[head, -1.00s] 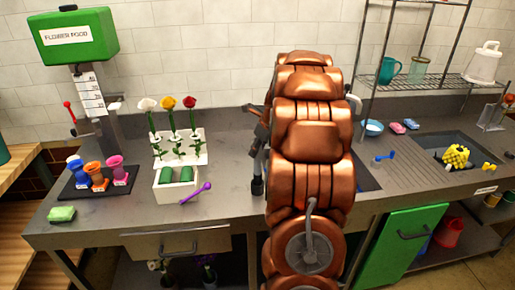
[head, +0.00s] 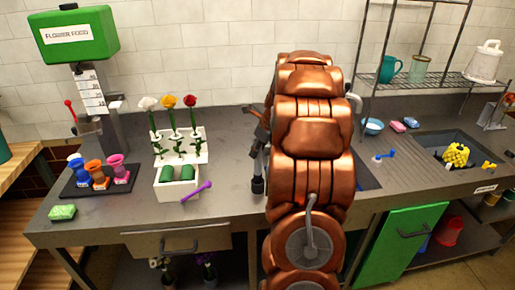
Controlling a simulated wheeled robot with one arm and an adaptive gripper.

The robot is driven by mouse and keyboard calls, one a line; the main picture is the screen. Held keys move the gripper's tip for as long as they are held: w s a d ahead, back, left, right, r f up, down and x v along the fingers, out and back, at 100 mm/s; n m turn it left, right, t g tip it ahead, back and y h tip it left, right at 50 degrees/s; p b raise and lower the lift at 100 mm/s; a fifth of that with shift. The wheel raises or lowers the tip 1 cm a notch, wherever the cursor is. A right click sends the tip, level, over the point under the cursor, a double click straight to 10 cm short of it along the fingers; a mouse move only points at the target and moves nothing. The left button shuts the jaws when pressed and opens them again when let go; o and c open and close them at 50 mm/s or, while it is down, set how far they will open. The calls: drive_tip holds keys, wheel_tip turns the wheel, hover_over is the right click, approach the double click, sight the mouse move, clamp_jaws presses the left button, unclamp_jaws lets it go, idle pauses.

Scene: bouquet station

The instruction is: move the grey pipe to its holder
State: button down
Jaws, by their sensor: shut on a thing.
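My copper arm stands in front of the counter and hides most of my gripper (head: 258,150). Only dark and grey parts of the gripper show along the arm's left edge, above the counter. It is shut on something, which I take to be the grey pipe. The pipe cannot be clearly made out there. I cannot make out the pipe's holder.
A white flower rack (head: 190,150), a white box (head: 177,188) with green blocks and a purple tool (head: 197,191) stand left of my arm. A dark tray (head: 80,190) of coloured cups is farther left. A sink (head: 425,143) and a wire shelf (head: 440,80) are at right.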

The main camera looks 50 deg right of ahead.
drive_tip(key=shift+f, duration=1.3)
idle(0.4)
drive_tip(key=c, duration=0.8)
unclamp_jaws()
drive_tip(key=v, duration=1.2)
